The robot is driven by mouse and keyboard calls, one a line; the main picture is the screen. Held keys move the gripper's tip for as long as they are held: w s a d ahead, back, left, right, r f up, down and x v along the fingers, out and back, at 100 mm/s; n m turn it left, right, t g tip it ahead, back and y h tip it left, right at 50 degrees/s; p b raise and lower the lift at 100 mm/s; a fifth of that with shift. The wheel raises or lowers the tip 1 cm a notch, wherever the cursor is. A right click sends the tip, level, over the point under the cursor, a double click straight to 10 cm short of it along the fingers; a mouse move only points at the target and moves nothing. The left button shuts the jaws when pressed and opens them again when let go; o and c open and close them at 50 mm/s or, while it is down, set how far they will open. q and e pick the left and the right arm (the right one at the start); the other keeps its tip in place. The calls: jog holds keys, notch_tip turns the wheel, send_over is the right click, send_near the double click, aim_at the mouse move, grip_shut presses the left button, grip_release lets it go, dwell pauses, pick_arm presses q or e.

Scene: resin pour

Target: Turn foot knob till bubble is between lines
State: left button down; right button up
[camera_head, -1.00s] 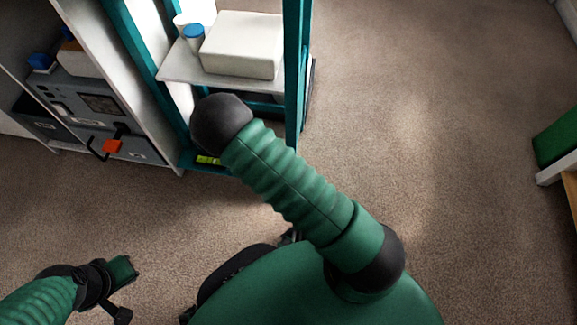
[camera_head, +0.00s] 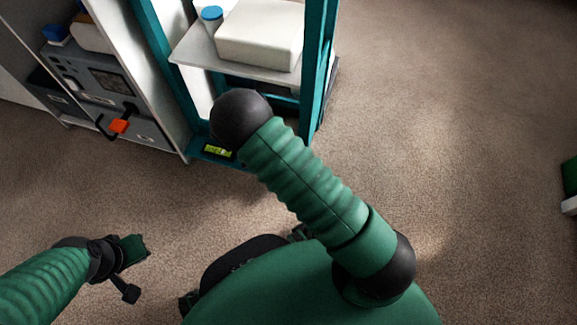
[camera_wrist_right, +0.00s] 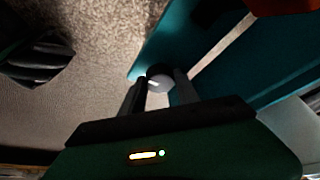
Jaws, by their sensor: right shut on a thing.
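The foot knob (camera_wrist_right: 158,78) is a small dark round piece with a pale mark, at the base of a teal frame in the right wrist view. My right gripper (camera_wrist_right: 160,90) is shut on it, one finger on each side. In the head view my right arm hides the knob and that gripper. A yellow-green bubble level (camera_head: 217,150) shows low on the teal rack (camera_head: 320,65), beside my arm. The bubble's place between the lines is too small to tell. My left gripper (camera_head: 128,265) is empty above the carpet at the lower left; its opening is unclear.
The rack's shelf (camera_head: 190,58) carries a white block (camera_head: 258,35) and a blue-capped container (camera_head: 212,18).

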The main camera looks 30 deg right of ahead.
grip_shut()
jog(key=shift+r+n+t+p, duration=0.25)
jog(key=shift+n+t+p, duration=0.15)
jog(key=shift+n+p, duration=0.6)
jog(key=n+t+p, duration=0.1)
jog(key=n+p, duration=0.2)
jog(key=n+t+y+p, duration=0.1)
jog(key=n+p, duration=0.2)
jog(key=p, duration=0.1)
jog(key=n+t+p, duration=0.1)
jog(key=n+p, duration=0.3)
jog(key=shift+s+d+y, duration=0.25)
jog(key=shift+s+y, duration=0.05)
jog(key=shift+y, duration=0.1)
jog(key=n+y+p, duration=0.1)
jog(key=n+p, duration=0.1)
jog(key=shift+n+t, duration=0.3)
jog(key=shift+t, duration=0.1)
jog(key=shift+d+f+n+y+p, duration=0.15)
jog(key=shift+n+y+p, duration=0.45)
jog(key=shift+n+p, duration=0.8)
jog(key=shift+f+n, duration=0.1)
jog(key=shift+n, duration=0.2)
jog(key=o, duration=1.2)
grip_release()
